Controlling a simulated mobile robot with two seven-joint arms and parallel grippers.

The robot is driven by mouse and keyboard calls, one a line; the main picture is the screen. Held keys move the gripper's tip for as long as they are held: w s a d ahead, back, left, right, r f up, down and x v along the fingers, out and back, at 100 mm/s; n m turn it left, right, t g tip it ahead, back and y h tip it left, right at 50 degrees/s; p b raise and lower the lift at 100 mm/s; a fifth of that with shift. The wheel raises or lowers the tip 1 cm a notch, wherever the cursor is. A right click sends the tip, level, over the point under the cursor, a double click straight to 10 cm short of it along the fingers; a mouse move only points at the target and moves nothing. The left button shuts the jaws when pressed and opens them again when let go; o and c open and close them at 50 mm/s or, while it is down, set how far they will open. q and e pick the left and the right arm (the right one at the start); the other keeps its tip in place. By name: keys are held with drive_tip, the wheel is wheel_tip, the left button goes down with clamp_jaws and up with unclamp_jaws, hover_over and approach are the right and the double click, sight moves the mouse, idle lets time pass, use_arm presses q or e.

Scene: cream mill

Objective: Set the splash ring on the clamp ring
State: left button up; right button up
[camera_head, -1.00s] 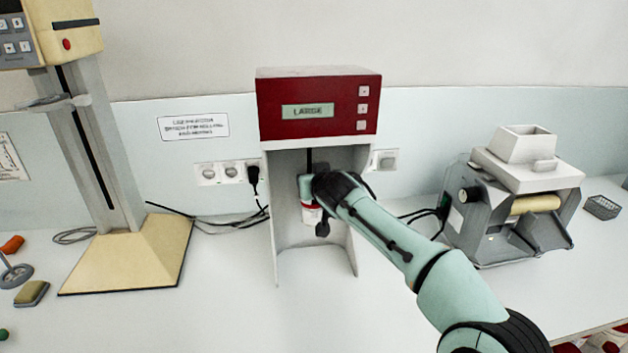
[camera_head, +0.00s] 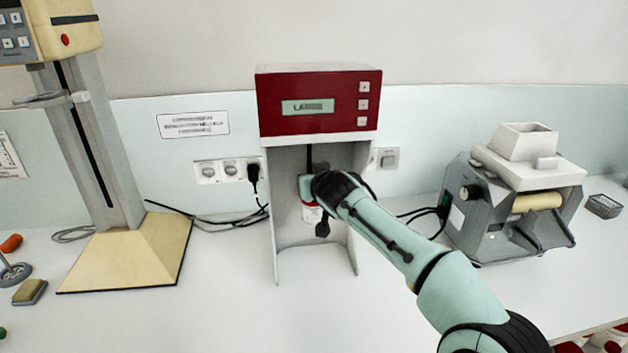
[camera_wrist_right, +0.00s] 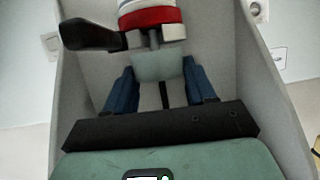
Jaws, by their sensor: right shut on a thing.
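My right gripper (camera_wrist_right: 151,45) is inside the open bay of the red-topped machine (camera_head: 318,100). The wrist view shows its blue fingers and grey tips closed on a small part just under a white-and-red round piece. I take this held piece to be the splash ring (camera_wrist_right: 150,17); its upper part is cut off. A black handle (camera_wrist_right: 90,36) sticks out to the left beside the fingertips. I cannot make out the clamp ring separately or whether the pieces touch. My left gripper is out of view.
The bay's grey side walls stand close on both sides of my right gripper. A stand with a cream base (camera_head: 130,255) is on the left, a grey roller machine (camera_head: 515,205) on the right. Cables (camera_head: 215,220) lie behind.

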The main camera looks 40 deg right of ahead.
drive_tip(key=shift+f, duration=0.2)
idle(0.6)
drive_tip(key=o, duration=1.4)
drive_tip(key=shift+b+v, duration=1.85)
drive_tip(key=shift+v, duration=2.2)
drive_tip(key=shift+f, duration=0.1)
